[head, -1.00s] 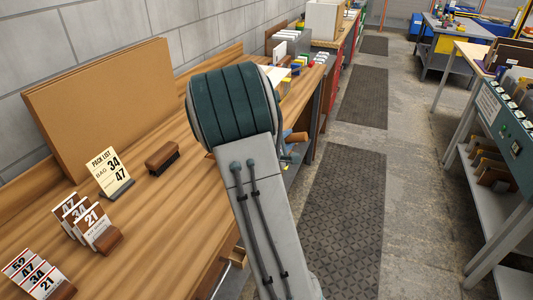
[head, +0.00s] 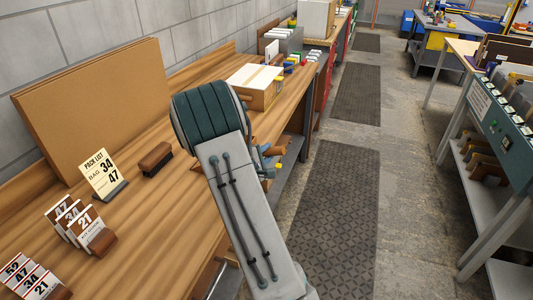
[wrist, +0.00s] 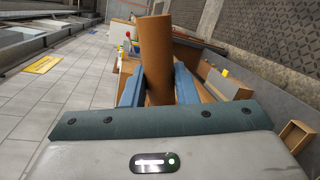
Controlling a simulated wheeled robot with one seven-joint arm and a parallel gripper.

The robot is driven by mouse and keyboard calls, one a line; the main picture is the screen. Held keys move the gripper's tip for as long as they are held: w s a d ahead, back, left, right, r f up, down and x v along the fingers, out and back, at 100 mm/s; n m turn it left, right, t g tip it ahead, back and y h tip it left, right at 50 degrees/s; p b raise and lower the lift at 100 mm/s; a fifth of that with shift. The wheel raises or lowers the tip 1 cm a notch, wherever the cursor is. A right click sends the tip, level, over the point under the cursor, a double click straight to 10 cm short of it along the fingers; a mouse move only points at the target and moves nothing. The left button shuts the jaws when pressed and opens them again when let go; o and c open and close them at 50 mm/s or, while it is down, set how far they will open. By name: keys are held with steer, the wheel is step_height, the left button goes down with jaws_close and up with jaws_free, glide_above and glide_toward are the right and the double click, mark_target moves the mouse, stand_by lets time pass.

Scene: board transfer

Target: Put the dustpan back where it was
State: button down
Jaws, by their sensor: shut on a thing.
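My gripper (wrist: 156,82) is shut on a thick brown cylinder (wrist: 155,50), which stands between its two blue fingers in the wrist view. The cylinder looks like a handle, but no pan shows, so I cannot tell whether it belongs to the dustpan. In the head view my gripper (head: 268,161) is mostly hidden behind my grey and green arm, at the right edge of the wooden bench (head: 150,215). No dustpan can be made out elsewhere.
A brush (head: 156,159), a pack list card (head: 103,174) and several number cards (head: 85,225) stand on the bench. Further back is a box with a pale top (head: 256,86). A dark mat (head: 335,210) lies on the clear aisle floor. A shelf rack (head: 500,130) stands right.

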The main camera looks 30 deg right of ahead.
steer(key=c, duration=1.1)
jaws_free()
steer(key=shift+c, duration=0.2)
steer(key=s+a+r+m+t+y, duration=0.15)
steer(key=s+a+r+y, duration=0.4)
steer(key=a, duration=0.75)
steer(key=s+a+r+m+y, duration=0.25)
steer(key=a+y, duration=0.55)
steer(key=a, duration=0.5)
steer(key=s+r+m+g, duration=0.2)
steer(key=s+m+g, duration=0.4)
steer(key=s, duration=1.4)
steer(key=shift+s+d+y, duration=0.15)
steer(key=shift+s+y, duration=0.05)
steer(key=shift+y, duration=0.15)
